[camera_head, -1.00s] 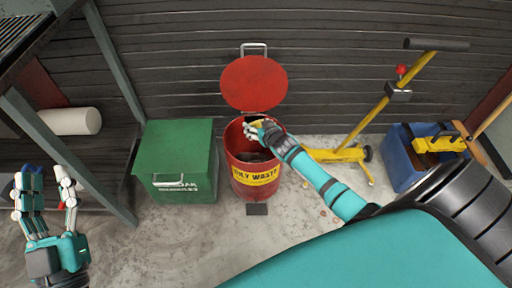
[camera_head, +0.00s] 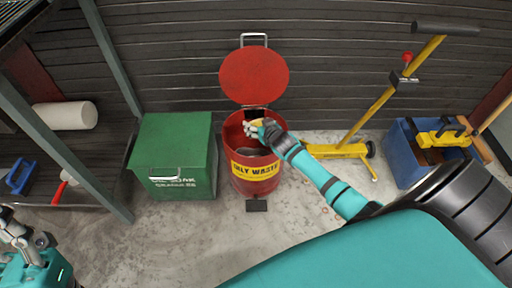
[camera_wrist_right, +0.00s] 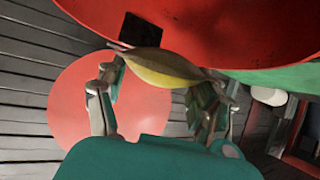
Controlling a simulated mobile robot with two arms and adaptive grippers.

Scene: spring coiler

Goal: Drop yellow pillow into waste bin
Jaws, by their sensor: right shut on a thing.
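The yellow pillow (camera_wrist_right: 162,66) is small, with pointed ends, and sits between the fingers of my right gripper (camera_wrist_right: 163,80) in the right wrist view. In the head view only a bit of yellow (camera_head: 257,122) shows at the fingers. My right gripper (camera_head: 252,127) is shut on it over the mouth of the red waste bin (camera_head: 255,172), which is labelled oily waste. The bin's round red lid (camera_head: 254,76) stands open behind. My left gripper (camera_head: 25,235) is at the lower left corner, partly cut off, away from the bin.
A green lidded box (camera_head: 173,150) stands left of the bin. A yellow hand jack (camera_head: 375,120) and a blue crate (camera_head: 405,165) stand to the right. A shelf (camera_head: 100,195) with a white roll (camera_head: 65,116) is at the left. Slatted wall is behind; floor in front is clear.

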